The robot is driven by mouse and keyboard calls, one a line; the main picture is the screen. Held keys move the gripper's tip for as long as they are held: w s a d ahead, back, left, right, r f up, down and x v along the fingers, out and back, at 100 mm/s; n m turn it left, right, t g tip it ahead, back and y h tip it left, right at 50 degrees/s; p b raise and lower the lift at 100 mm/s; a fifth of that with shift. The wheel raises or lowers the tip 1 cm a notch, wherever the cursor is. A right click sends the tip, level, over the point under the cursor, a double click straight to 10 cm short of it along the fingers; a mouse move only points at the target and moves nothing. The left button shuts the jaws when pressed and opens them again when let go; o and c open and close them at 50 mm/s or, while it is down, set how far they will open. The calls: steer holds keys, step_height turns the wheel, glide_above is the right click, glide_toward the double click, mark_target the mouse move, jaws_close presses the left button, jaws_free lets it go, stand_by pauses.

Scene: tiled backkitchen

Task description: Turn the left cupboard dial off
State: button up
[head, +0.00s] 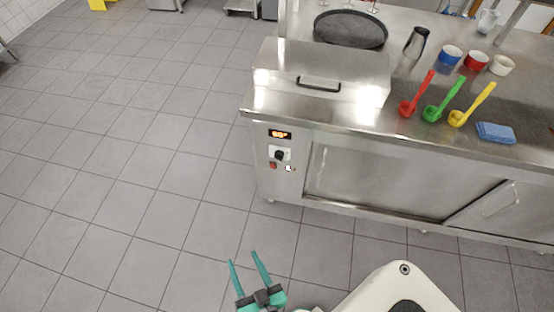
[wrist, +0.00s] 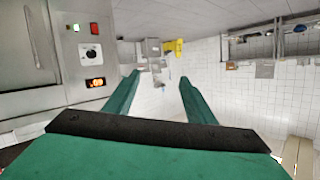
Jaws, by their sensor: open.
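The left cupboard dial (head: 280,156) is a black knob on a pale plate, on the steel front panel at the left end of the counter. An orange lit display (head: 279,134) sits above it. In the wrist view the dial (wrist: 90,54) is at the upper left, outside the space between my green fingers (wrist: 158,78).
Cupboard doors (head: 385,178) lie right of the dial. The tiled floor (head: 130,170) to the left is clear.

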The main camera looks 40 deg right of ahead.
steer(key=w+d+f+m+h, duration=0.3)
steer(key=w+d+f+m, duration=0.15)
steer(key=w+d, duration=0.35)
steer(key=m+g+h, duration=0.3)
steer(key=m+h, duration=0.1)
steer(key=m, duration=0.3)
glide_toward(279, 157)
steer(key=x, duration=0.8)
steer(key=shift+w, duration=0.15)
steer(key=shift+r, duration=0.1)
steer(key=c, duration=1)
